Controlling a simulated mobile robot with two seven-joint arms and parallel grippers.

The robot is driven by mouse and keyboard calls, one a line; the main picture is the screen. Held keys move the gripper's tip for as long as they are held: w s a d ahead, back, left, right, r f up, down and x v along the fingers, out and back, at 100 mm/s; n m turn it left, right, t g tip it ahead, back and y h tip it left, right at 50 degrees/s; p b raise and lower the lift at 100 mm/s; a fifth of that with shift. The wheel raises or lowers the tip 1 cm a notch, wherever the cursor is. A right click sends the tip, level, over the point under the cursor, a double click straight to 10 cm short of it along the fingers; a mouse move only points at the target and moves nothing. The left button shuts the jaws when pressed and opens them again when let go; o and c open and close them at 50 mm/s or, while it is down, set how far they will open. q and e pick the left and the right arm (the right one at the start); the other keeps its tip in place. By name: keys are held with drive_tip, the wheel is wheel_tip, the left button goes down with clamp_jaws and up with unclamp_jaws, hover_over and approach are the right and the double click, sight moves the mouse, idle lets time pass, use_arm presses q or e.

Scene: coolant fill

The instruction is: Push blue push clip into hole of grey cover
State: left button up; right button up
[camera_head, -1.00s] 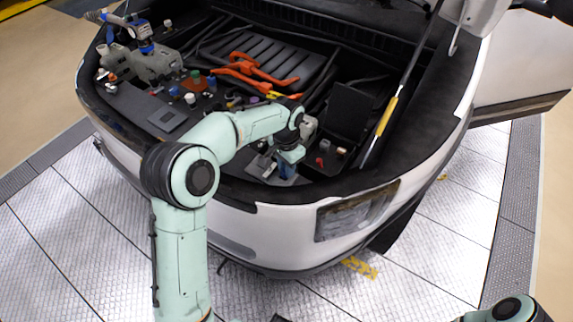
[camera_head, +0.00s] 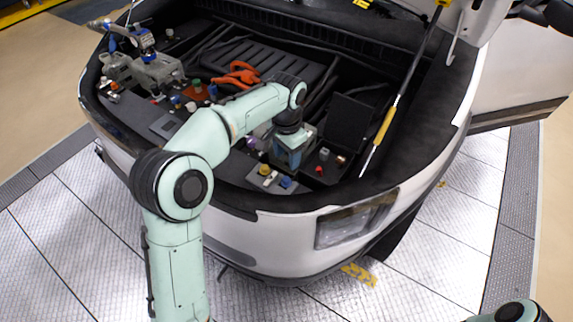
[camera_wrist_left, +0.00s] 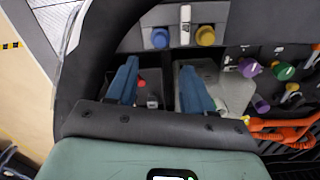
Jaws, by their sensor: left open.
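The blue push clip (camera_head: 285,182) sits at the front edge of the engine bay, on a grey panel (camera_head: 272,183) that I take for the grey cover. The clip also shows in the left wrist view (camera_wrist_left: 160,37), left of a yellow cap (camera_wrist_left: 205,36). Whether the clip is seated in a hole is too small to tell. My left gripper (camera_head: 290,163) is behind the clip, over the dark box. In the left wrist view its two blue fingers (camera_wrist_left: 158,70) stand apart with nothing held between them. My right gripper is not in view.
A dark box with a raised lid (camera_head: 350,115) and a red knob (camera_head: 323,153) stands at the right. A yellow-marked strut (camera_head: 385,125) rises at the right.

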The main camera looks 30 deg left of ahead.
use_arm(q)
drive_tip(key=shift+r, duration=1.85)
drive_tip(key=shift+f, duration=0.1)
